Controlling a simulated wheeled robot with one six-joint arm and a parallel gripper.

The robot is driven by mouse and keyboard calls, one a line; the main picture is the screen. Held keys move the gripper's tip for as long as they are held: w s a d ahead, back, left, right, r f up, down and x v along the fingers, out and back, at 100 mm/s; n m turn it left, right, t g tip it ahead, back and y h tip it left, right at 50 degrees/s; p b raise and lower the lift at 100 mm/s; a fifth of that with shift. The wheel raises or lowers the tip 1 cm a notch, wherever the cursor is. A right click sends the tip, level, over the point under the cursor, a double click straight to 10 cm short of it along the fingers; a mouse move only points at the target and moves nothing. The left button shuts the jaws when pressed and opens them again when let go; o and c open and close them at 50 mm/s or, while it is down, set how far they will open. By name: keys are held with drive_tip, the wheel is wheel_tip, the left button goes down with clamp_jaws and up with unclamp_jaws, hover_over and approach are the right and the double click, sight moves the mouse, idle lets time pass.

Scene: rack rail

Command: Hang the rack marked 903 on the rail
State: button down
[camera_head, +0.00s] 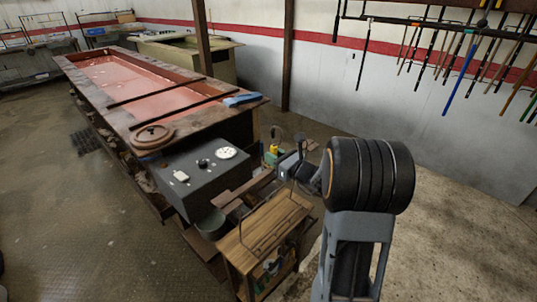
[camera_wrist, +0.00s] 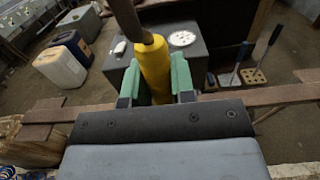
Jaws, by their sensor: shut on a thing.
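My gripper (camera_wrist: 157,90) has green jaws shut on a yellow grip (camera_wrist: 153,67) with a brown rod (camera_wrist: 124,17) rising from it. In the head view the yellow grip (camera_head: 273,150) shows small beside the dark box, partly hidden by my wrist. The lower part of the held thing is hidden. I cannot read 903 on anything and cannot tell if the held thing is that rack. A dark rail (camera_head: 410,21) with several long rods hanging from it runs along the wall at upper right; I cannot tell if it is the task's rail.
A long vat of reddish liquid (camera_head: 130,75) fills the left centre, with a dark control box (camera_head: 195,170) at its near end. A wooden bench (camera_head: 265,235) bears a thin wire frame. Floor is clear at left.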

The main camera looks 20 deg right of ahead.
drive_tip(key=shift+v, duration=2.55)
